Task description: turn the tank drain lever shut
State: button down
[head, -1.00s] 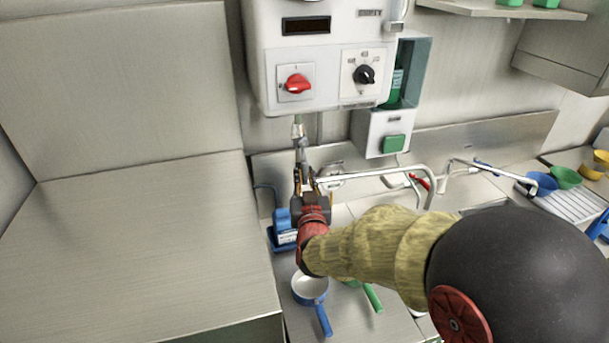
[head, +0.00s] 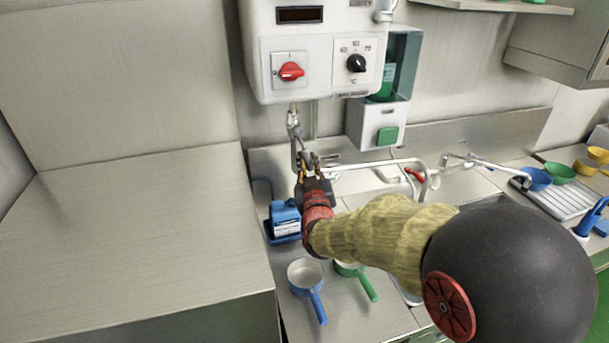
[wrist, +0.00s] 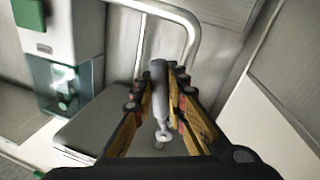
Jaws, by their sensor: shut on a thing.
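The white tank (head: 318,52) hangs on the wall in the head view, with a metal drain fitting (head: 294,118) under it. The drain lever (head: 297,150) hangs down from the fitting, slanting a little to the right. My gripper (head: 308,162) is at the lever's lower part, below the tank. In the wrist view the grey lever (wrist: 160,92) stands between the two yellow-sided fingers of my gripper (wrist: 158,85), which are shut on it. The fingers hide part of the lever's end.
A blue pan (head: 305,272) and a green pan (head: 350,268) sit on the counter below. A bent metal pipe (head: 385,162) runs close on the right. A tall steel block (head: 130,250) bounds the left.

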jog(key=w+d+r+n+y+b, duration=0.1)
jog(key=d+r+n+y+b, duration=0.1)
jog(key=n+b, duration=0.5)
jog(key=w+d+r+n+y+b, duration=0.1)
jog(key=d+r+n+b, duration=0.3)
jog(key=n, duration=0.6)
jog(key=shift+d+r+t+y+b, duration=0.4)
jog(key=shift+r+y+b, duration=0.1)
jog(key=shift+r+b, duration=0.95)
jog(key=shift+r, duration=0.2)
jog(key=c, duration=1.9)
grip_release()
jog(key=shift+a, duration=0.1)
jog(key=shift+o, duration=0.5)
jog(key=shift+s, duration=0.1)
jog(key=v, duration=1.2)
